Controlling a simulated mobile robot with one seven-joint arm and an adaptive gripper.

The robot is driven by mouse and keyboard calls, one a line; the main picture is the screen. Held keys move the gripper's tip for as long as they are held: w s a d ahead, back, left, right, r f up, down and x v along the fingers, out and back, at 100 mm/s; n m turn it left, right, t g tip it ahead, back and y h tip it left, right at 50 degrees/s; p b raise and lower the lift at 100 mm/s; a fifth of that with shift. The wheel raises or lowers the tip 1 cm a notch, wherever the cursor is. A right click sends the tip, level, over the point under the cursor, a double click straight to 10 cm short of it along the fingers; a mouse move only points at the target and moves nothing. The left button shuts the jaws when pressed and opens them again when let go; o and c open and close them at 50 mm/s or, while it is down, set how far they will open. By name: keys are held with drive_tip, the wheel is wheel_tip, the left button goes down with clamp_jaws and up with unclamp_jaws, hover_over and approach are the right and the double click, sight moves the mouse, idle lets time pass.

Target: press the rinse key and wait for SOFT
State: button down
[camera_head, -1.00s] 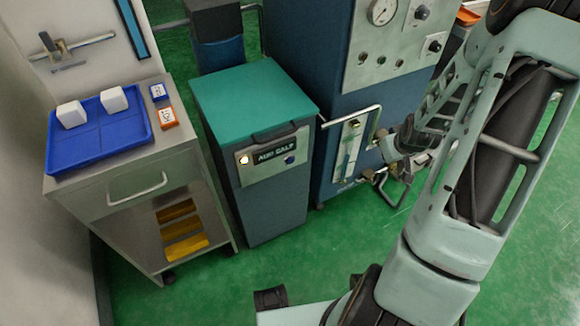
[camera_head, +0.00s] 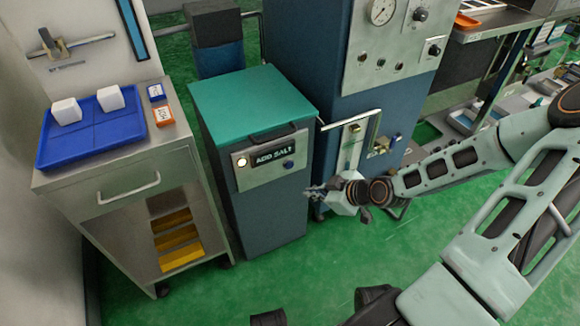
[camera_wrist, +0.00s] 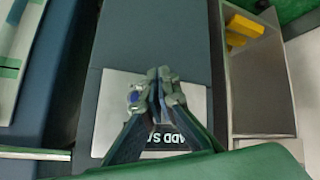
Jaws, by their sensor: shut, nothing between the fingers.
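The teal-topped cabinet (camera_head: 258,105) has a grey front panel with a display (camera_head: 272,157) reading ADD SALT. No rinse label is readable, so I cannot tell which is the rinse key. My gripper (camera_head: 308,192) is shut and empty, at the cabinet's right front side, below the panel's height in the picture. In the wrist view my shut fingers (camera_wrist: 158,75) cover part of the upside-down panel (camera_wrist: 110,90); contact cannot be told.
A metal cart (camera_head: 110,190) with a blue tray (camera_head: 98,149), white blocks and small labelled boxes stands left. A tall blue machine (camera_head: 350,95) with a gauge and a projecting handle (camera_head: 350,119) stands right of the cabinet. Green floor is open in front.

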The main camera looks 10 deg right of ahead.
sight(289, 165)
drive_tip(key=w+a+b, duration=0.2)
drive_tip(key=w, duration=0.6)
drive_tip(key=shift+w+a, duration=0.15)
drive_tip(key=shift+a, duration=0.15)
idle(1.2)
drive_tip(key=shift+w+a, duration=0.15)
drive_tip(key=shift+w, duration=0.25)
drive_tip(key=shift+w+a, duration=0.15)
drive_tip(key=shift+w, duration=0.25)
idle(0.6)
drive_tip(key=shift+s, duration=0.1)
drive_tip(key=shift+s+d+p, duration=0.25)
drive_tip(key=shift+s+p, duration=0.05)
drive_tip(key=shift+s, duration=0.4)
drive_tip(key=shift+s, duration=0.1)
